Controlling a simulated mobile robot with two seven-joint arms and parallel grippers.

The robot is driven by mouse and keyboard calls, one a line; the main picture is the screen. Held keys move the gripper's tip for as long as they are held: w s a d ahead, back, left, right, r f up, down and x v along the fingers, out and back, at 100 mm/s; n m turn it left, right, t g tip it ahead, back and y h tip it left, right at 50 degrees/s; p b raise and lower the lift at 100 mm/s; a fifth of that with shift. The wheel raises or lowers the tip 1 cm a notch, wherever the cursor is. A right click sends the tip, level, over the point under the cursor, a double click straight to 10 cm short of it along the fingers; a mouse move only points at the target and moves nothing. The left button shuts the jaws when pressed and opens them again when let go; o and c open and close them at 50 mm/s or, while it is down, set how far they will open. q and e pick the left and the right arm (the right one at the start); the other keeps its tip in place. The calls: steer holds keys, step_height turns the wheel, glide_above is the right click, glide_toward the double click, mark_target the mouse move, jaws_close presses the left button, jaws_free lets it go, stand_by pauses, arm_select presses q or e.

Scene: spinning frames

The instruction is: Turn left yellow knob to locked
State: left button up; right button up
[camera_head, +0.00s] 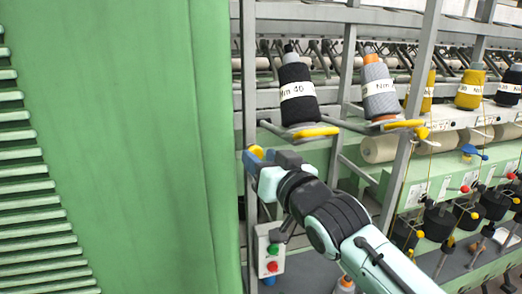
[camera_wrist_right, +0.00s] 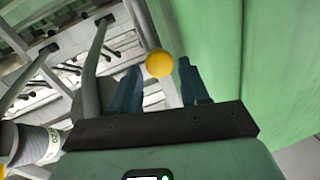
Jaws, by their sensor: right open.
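The left yellow knob (camera_head: 256,150) shows at the tips of my right gripper (camera_head: 265,160) in the head view, partly hidden by the fingers. In the right wrist view the knob is a round yellow ball (camera_wrist_right: 159,63) that lies between the two dark blue fingertips, with a gap visible on each side. My right gripper is open and holds nothing. I cannot tell how deep the knob sits between the fingers. My left gripper is not in view.
A large green panel (camera_head: 110,150) stands close on the left. Grey uprights (camera_head: 249,90) rise behind the gripper. A black yarn cone (camera_head: 296,95) and a grey one (camera_head: 377,88) stand above it to the right. A control box (camera_head: 269,250) with green and red buttons hangs below.

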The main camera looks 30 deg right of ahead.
steer(key=shift+w, duration=0.55)
steer(key=shift+s, duration=0.1)
steer(key=c, duration=0.8)
steer(key=shift+o, duration=0.3)
